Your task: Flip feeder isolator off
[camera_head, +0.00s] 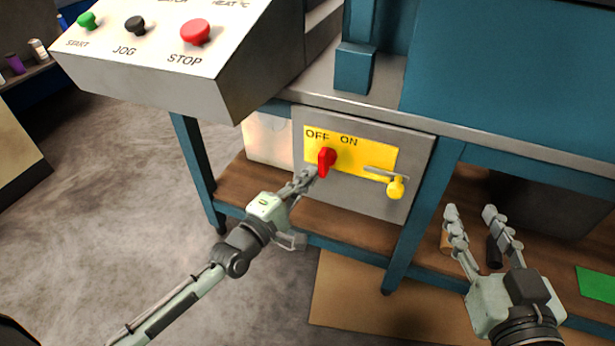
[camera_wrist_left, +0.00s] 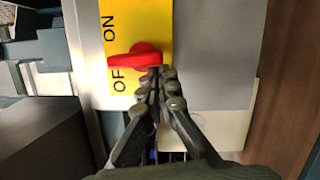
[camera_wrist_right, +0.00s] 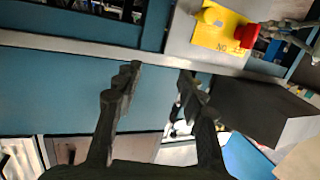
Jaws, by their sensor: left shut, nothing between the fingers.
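The red isolator handle (camera_head: 326,160) sits on a yellow plate (camera_head: 379,156) marked OFF and ON, on a grey box (camera_head: 417,150) under the bench. In the left wrist view the red handle (camera_wrist_left: 122,63) points between the two labels, nearer OFF. My left gripper (camera_head: 307,176) is shut and empty; its tips (camera_wrist_left: 155,74) are at the handle's lower end, touching or very close. My right gripper (camera_head: 470,210) is open and empty, low and right of the box. The right wrist view also shows the handle (camera_wrist_right: 247,35).
A yellow piece (camera_head: 396,187) with a metal bar is on the plate right of the handle. A sloped console (camera_head: 150,60) with green, black and red buttons overhangs at upper left. Teal bench legs (camera_head: 425,210) flank the box. The floor at left is clear.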

